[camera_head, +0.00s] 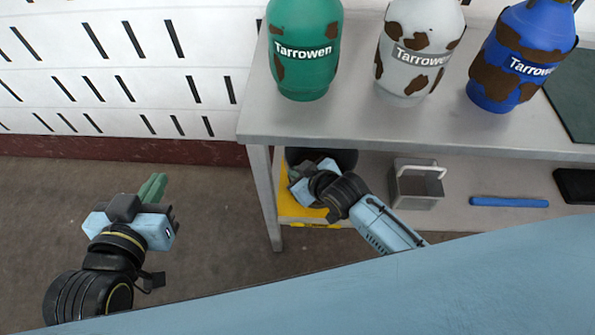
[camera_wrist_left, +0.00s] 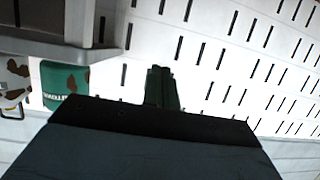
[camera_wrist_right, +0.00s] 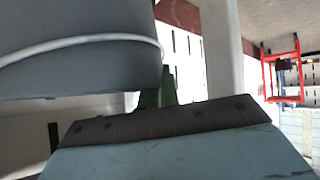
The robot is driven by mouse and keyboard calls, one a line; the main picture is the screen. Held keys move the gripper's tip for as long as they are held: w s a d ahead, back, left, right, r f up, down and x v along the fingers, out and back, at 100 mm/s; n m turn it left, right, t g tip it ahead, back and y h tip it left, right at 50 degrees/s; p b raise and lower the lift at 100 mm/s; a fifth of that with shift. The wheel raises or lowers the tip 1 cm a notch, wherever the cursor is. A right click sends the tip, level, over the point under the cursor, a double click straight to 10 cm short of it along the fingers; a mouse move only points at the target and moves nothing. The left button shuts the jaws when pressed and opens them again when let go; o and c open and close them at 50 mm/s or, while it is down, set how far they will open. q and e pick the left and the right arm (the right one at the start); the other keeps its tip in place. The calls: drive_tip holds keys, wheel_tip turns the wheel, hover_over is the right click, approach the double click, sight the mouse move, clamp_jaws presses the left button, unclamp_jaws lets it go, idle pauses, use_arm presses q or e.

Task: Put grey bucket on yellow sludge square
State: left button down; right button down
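The dark grey bucket (camera_head: 343,157) is on the lower shelf level under the table, partly hidden by my right gripper. It fills the upper left of the right wrist view (camera_wrist_right: 75,68), with a light wire handle. The yellow square (camera_head: 288,204) shows below and around the bucket and gripper. Whether the bucket rests on it or hangs just above is unclear. My right gripper (camera_head: 300,180) is at the bucket's near side; its green fingers (camera_wrist_right: 160,88) are close together beside the bucket wall, and their grip is hidden. My left gripper (camera_head: 152,188) is shut and empty, left of the table.
A grey metal container with a handle (camera_head: 417,188) and a blue bar (camera_head: 508,202) lie on the lower shelf. The table top (camera_head: 350,125) bears green (camera_head: 304,50), white (camera_head: 415,50) and blue (camera_head: 520,55) bottles. A table leg (camera_head: 265,198) stands left of the yellow square.

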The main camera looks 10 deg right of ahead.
drive_tip(key=c, duration=1.6)
unclamp_jaws()
drive_tip(key=shift+c, duration=0.2)
